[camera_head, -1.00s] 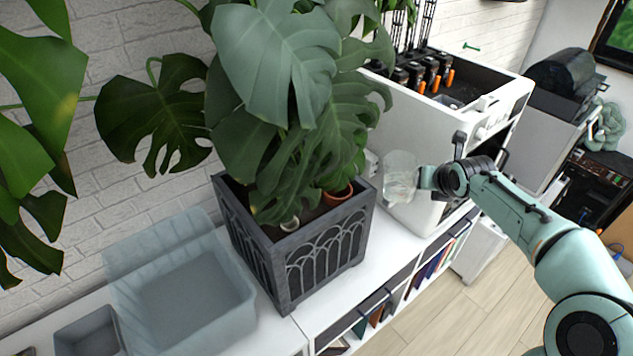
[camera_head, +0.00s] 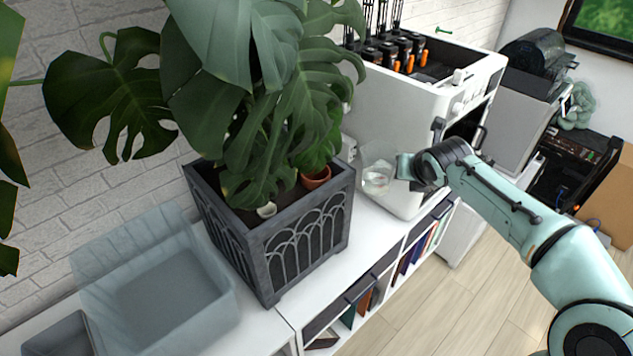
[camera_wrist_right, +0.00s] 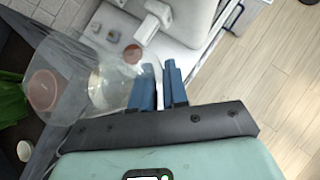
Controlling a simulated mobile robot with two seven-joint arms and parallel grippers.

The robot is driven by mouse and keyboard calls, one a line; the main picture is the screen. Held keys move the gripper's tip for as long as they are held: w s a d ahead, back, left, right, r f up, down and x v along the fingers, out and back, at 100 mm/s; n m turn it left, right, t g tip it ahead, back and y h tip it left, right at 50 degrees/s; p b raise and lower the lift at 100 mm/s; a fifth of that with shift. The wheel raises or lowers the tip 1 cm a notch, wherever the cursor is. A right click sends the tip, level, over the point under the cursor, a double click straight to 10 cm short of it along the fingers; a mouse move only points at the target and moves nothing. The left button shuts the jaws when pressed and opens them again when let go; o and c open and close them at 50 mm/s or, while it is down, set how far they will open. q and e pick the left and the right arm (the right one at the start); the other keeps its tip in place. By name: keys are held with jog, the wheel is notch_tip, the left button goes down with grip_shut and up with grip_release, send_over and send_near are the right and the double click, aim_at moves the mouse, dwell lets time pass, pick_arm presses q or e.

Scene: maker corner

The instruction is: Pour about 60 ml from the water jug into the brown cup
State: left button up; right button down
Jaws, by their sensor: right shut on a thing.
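The clear water jug (camera_head: 377,180) is in my right gripper (camera_head: 402,167), between the planter and the white machine. Its body looks tilted toward the planter. In the right wrist view the blue fingers of the right gripper (camera_wrist_right: 158,88) are shut beside the see-through jug (camera_wrist_right: 95,75), with a pale round patch, perhaps water, in it. A small round brown thing (camera_wrist_right: 132,55), perhaps the brown cup, shows beyond the jug there. I cannot make out that cup in the head view. No stream of water is visible. My left gripper is not in view.
A dark planter (camera_head: 290,245) with a large leafy plant and a terracotta pot (camera_head: 317,179) stands left of the jug. A white machine (camera_head: 410,115) stands behind and to the right. A translucent bin (camera_head: 165,290) is at the left of the white shelf.

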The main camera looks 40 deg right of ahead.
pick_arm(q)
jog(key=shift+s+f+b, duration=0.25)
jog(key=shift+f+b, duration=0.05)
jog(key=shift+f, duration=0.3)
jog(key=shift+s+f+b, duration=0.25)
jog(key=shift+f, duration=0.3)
pick_arm(e)
jog(key=shift+a+r+m+h, duration=0.15)
jog(key=shift+a+m+h, duration=0.3)
jog(key=shift+m, duration=0.15)
